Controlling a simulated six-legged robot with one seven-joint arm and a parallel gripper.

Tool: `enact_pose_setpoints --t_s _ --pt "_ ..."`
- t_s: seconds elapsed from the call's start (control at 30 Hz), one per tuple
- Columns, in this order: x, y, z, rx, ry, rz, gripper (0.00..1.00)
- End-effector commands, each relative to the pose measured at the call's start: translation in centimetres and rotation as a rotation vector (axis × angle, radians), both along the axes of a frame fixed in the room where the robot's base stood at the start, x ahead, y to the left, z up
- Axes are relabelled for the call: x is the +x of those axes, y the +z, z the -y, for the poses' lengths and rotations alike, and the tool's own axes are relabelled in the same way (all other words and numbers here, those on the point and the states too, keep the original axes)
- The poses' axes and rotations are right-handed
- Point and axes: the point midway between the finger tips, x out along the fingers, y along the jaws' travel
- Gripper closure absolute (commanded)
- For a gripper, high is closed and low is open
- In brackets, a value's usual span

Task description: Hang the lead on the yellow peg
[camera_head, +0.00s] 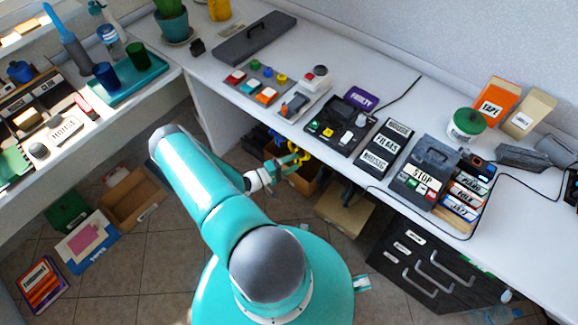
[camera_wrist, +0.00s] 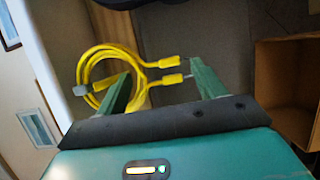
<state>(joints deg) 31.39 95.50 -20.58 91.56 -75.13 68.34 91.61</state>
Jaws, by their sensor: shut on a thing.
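The lead (camera_wrist: 98,53) is a yellow coiled cable with a grey tie and two yellow plugs with thin metal tips. In the wrist view its coil hangs around the left finger, and the plugs reach into the space between the fingers. My gripper (camera_wrist: 165,78) has green fingers and is shut on the lead, though the exact contact is hard to see. In the head view my gripper (camera_head: 283,168) is just off the front edge of the long bench, with the yellow lead (camera_head: 299,156) at its tip. I cannot make out a yellow peg in either view.
A black drawer unit (camera_head: 425,262) stands at right.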

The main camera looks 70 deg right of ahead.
Motion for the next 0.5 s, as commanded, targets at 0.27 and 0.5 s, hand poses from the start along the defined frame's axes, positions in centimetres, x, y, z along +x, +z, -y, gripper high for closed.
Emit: enact_pose_setpoints --t_s 0.27,0.5 --pt "-0.6 0.0 1.4 -0.001 0.000 0.000 0.58" --pt "-1.0 -0.6 2.3 -0.001 0.001 -0.001 0.58"
